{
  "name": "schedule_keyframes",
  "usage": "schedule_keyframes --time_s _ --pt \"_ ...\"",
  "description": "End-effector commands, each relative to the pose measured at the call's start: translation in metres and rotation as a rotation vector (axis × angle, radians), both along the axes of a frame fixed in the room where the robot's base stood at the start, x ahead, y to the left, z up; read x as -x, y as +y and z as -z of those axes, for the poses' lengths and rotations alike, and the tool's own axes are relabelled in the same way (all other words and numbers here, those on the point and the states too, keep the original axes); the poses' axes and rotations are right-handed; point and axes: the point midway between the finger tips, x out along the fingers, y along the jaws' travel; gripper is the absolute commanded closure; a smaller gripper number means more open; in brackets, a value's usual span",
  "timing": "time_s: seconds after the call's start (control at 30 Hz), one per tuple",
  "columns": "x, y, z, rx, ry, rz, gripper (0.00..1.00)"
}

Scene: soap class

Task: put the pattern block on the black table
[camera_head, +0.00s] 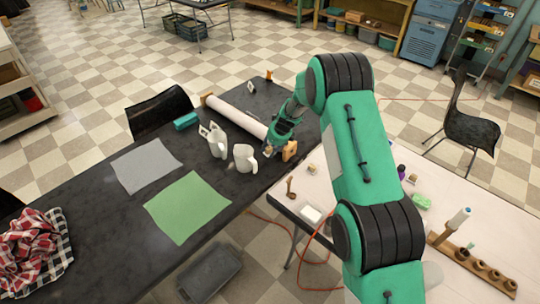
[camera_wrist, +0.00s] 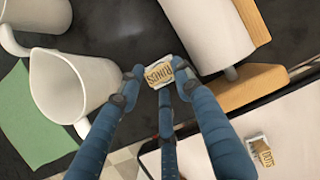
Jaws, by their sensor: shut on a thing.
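A small pale block with brown lettering (camera_wrist: 159,74), which I take to be the pattern block, sits between my fingertips in the wrist view. My gripper (camera_wrist: 155,80) is shut on it. In the head view my gripper (camera_head: 270,148) is over the near right edge of the black table (camera_head: 95,235), beside a white pitcher. The block is too small to make out there. In the wrist view the dark tabletop (camera_wrist: 120,40) lies behind the block. I cannot tell whether the block touches it.
Two white pitchers (camera_head: 244,158) (camera_head: 217,141) stand left of my gripper; one shows close in the wrist view (camera_wrist: 72,85). A white paper roll (camera_head: 237,117) with a wooden end (camera_head: 290,151) lies close by. Green (camera_head: 187,207) and grey sheets (camera_head: 146,164) lie left. A similar block (camera_wrist: 262,151) rests on the pale table.

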Motion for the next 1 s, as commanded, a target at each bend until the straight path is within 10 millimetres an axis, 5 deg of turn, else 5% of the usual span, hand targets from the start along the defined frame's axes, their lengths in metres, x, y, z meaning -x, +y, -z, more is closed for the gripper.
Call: schedule_keyframes --time_s 0.3,0.77,0.8,1.0 --pt "0.001 0.0 0.033 0.0 0.002 0.001 0.9" --pt "0.001 0.0 0.038 0.0 0.001 0.0 0.9" --pt "0.0 0.0 0.038 0.0 0.001 0.0 0.6" --pt "0.0 0.0 0.037 0.0 0.001 0.0 0.58"
